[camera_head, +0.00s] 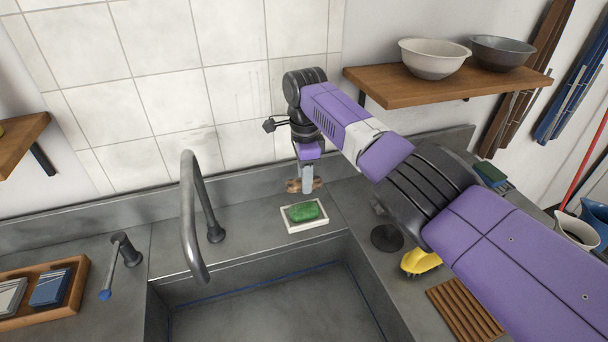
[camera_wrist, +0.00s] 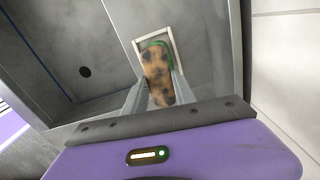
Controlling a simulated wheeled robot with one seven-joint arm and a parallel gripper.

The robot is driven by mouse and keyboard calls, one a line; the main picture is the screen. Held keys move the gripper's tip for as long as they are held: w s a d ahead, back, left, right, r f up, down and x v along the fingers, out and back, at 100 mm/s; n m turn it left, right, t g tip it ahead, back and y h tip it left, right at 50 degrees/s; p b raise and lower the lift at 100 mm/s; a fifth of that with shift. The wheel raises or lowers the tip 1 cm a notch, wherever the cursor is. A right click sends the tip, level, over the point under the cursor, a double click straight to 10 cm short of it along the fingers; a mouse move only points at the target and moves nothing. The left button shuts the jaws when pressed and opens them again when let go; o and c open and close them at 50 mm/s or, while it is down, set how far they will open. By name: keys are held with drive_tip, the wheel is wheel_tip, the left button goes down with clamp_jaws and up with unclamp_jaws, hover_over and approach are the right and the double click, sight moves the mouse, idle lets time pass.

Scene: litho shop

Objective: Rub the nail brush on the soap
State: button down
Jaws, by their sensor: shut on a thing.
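The green soap (camera_head: 304,211) lies in a white rectangular dish (camera_head: 292,228) on the counter behind the sink. My gripper (camera_head: 306,186) is behind the dish, pointing down, shut on a brown, dark-spotted nail brush (camera_head: 292,186). In the wrist view the brush (camera_wrist: 157,72) sits between the fingers of my gripper (camera_wrist: 158,88) and covers most of the soap; only a green edge of the soap (camera_wrist: 152,43) shows inside the dish (camera_wrist: 171,42). The brush appears apart from the soap in the head view. Its bristles cannot be made out.
A curved tap (camera_head: 190,215) rises left of the dish, and the sink basin (camera_head: 275,310) is in front. A yellow object (camera_head: 420,261), a dark round disc (camera_head: 387,237) and a slatted wooden rack (camera_head: 465,308) are on the right counter. The tiled wall (camera_head: 235,75) is close behind.

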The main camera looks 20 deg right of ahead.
drive_tip(key=shift+f+b, duration=2.85)
drive_tip(key=shift+s+f, duration=0.1)
drive_tip(key=shift+f, duration=0.55)
idle(0.8)
drive_tip(key=shift+r, duration=0.1)
wheel_tip(320, 180, up, 7)
drive_tip(key=p, duration=0.7)
idle(0.7)
